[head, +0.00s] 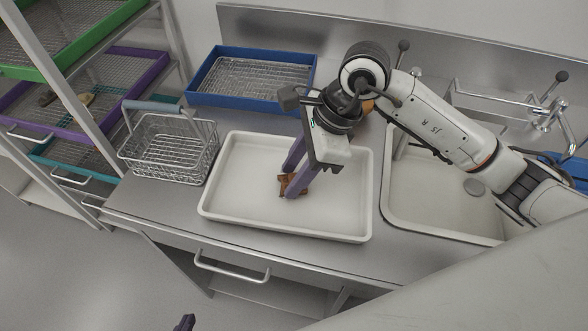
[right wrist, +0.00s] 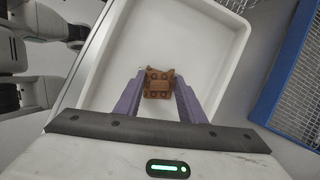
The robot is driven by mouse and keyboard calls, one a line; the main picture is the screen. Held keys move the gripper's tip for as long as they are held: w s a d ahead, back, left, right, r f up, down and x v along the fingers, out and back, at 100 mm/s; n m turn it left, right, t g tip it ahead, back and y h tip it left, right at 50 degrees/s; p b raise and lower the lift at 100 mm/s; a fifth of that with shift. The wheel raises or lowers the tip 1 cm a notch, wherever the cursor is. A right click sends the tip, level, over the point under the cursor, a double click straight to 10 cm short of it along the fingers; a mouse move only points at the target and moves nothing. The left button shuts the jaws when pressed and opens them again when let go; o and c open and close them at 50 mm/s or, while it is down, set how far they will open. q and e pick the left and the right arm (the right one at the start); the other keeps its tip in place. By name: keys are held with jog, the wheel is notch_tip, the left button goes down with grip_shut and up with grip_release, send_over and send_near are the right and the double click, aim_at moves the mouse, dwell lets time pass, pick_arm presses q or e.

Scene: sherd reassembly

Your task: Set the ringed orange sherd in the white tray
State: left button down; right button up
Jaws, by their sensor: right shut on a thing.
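The orange-brown sherd (head: 286,188) is between the purple fingers of my right gripper (head: 293,184), over the middle of the white tray (head: 228,212). In the right wrist view the sherd (right wrist: 158,84) has several dark round marks and an uneven edge. My right gripper (right wrist: 158,100) is shut on it, with a finger on each side. The tray (right wrist: 110,60) lies behind it. I cannot tell whether the sherd touches the tray floor. Only a dark purple tip of my left gripper (head: 185,322) shows at the bottom edge of the head view, away from the tray.
A wire basket (head: 170,150) stands left of the tray. A blue mesh tray (head: 252,78) lies behind it. A sink (head: 440,205) is on the right. A rack with green (head: 70,45) and purple (head: 120,80) trays stands at the left. The white tray is otherwise empty.

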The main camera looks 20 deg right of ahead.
jog(key=shift+f+b, duration=0.2)
jog(key=shift+b, duration=0.1)
jog(key=o, duration=1.1)
jog(key=shift+r, duration=0.1)
jog(key=shift+c, duration=0.2)
jog(key=shift+r+p, duration=0.3)
jog(key=shift+p, duration=0.15)
jog(key=b+v, duration=0.1)
jog(key=v, duration=1)
jog(key=shift+d+r, duration=0.2)
jog(key=shift+r, duration=0.15)
